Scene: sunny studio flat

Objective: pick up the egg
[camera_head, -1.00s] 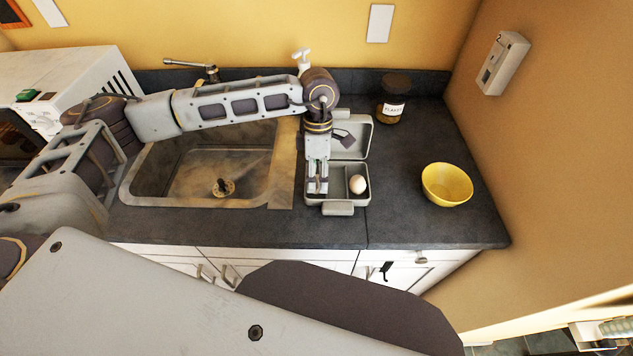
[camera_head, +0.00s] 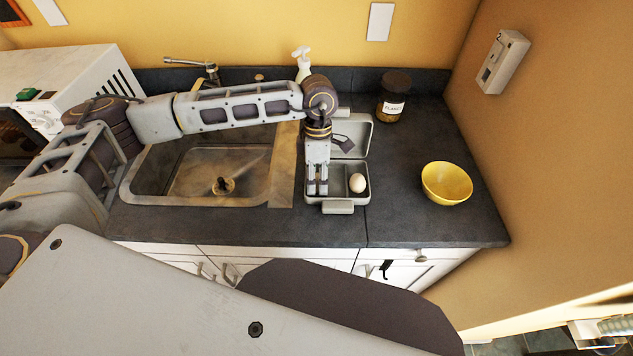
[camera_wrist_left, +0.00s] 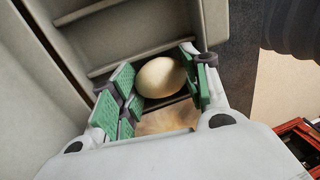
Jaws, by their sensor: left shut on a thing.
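A pale egg (camera_wrist_left: 160,78) shows between the green-padded fingers of my left gripper (camera_wrist_left: 160,88) in the left wrist view, and the gripper is shut on it. In the head view my left gripper (camera_head: 317,188) points down into the left part of an open grey box (camera_head: 341,207), and its fingers hide what they hold. An egg (camera_head: 357,183) shows in the right compartment of that box, apart from the fingers. I cannot tell what the pale brown patch below the fingers in the wrist view is. My right gripper is not in view.
The box stands on a dark counter (camera_head: 420,225), its lid (camera_head: 356,142) open at the back. A sink (camera_head: 215,175) lies to the left. A yellow bowl (camera_head: 447,184) and a labelled jar (camera_head: 394,98) stand to the right. The counter between box and bowl is clear.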

